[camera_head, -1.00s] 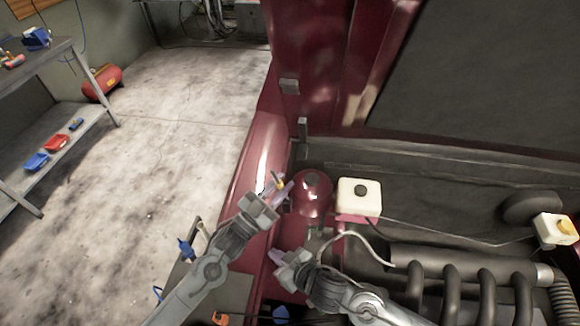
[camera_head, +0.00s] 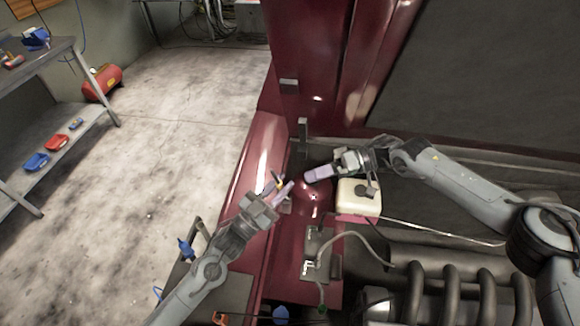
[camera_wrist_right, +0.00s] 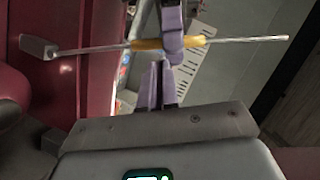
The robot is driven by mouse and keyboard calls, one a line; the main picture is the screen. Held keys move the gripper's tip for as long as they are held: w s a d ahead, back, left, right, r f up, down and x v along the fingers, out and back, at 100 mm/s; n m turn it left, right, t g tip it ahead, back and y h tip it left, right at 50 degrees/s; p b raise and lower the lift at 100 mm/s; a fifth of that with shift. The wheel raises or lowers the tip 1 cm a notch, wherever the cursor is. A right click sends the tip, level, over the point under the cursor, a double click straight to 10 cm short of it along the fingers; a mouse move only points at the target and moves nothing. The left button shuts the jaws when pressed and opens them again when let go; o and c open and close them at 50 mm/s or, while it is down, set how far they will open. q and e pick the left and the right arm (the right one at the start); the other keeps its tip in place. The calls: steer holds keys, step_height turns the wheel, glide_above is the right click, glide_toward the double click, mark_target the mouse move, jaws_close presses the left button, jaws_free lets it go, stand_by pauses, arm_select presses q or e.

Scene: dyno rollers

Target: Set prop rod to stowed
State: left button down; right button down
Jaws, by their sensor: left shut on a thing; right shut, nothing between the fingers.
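The prop rod (camera_wrist_right: 240,40) is a thin silver rod with a yellow sleeve (camera_wrist_right: 195,41). It lies roughly level across the right wrist view. Its left end meets a grey block (camera_wrist_right: 36,47) by the red bodywork. My left gripper (camera_head: 284,188) is shut on the rod at the yellow sleeve, by the red fender; its purple fingers also show in the right wrist view (camera_wrist_right: 172,30). My right gripper (camera_head: 310,178) is shut and empty, close to the left one. Its fingertips (camera_wrist_right: 161,72) appear just short of the sleeve. In the head view most of the rod is hidden or too thin to see.
A white reservoir (camera_head: 358,200) sits under my right forearm. A hose and engine pipes (camera_head: 440,262) fill the lower right. The raised red hood (camera_head: 325,70) stands behind. Open floor (camera_head: 170,150) lies left of the fender.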

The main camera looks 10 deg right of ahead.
arm_select(q)
steer(key=shift+f, duration=0.15)
arm_select(e)
step_height(320, 180, up, 10)
steer(key=d+f+n+g, duration=0.1)
steer(key=d+g, duration=0.1)
steer(key=g, duration=0.1)
steer(key=s+x, duration=0.1)
steer(key=x, duration=0.9)
steer(key=shift+r, duration=0.4)
steer(key=shift+s+d, duration=0.1)
